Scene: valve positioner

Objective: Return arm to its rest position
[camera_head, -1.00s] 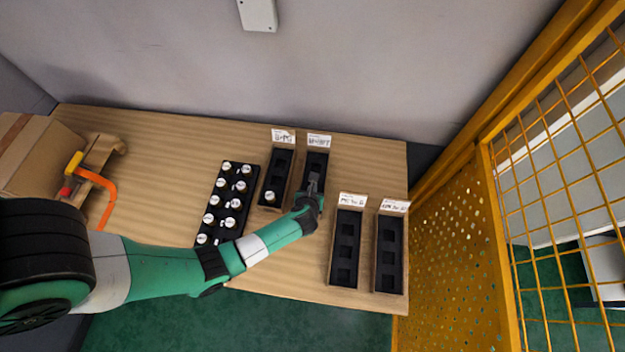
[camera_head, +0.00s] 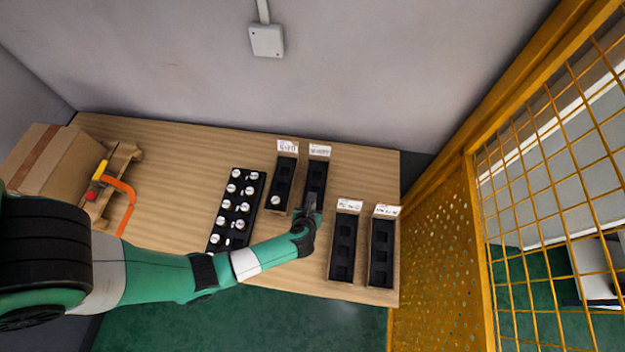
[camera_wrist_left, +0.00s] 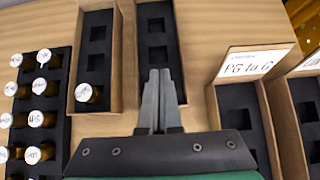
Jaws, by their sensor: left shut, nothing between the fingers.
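My left arm (camera_head: 215,272) reaches in from the left across the front of the wooden table. Its gripper (camera_head: 311,203) is over the near end of the second labelled box (camera_head: 317,172). In the left wrist view the gripper (camera_wrist_left: 159,80) has its fingers together, with nothing between them. The box below it (camera_wrist_left: 158,25) shows empty square slots; its near part is hidden by the gripper. The box to its left (camera_head: 286,172) holds one white-capped vial (camera_head: 275,200) in its near slot. My right gripper is not in view.
A black rack (camera_head: 237,205) with several white-capped vials stands left of the boxes. Two more labelled boxes (camera_head: 345,243) (camera_head: 383,250), seemingly empty, are at the right. A cardboard box (camera_head: 50,160) and an orange-handled tool (camera_head: 120,190) lie at left. A yellow mesh fence (camera_head: 440,250) borders the right.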

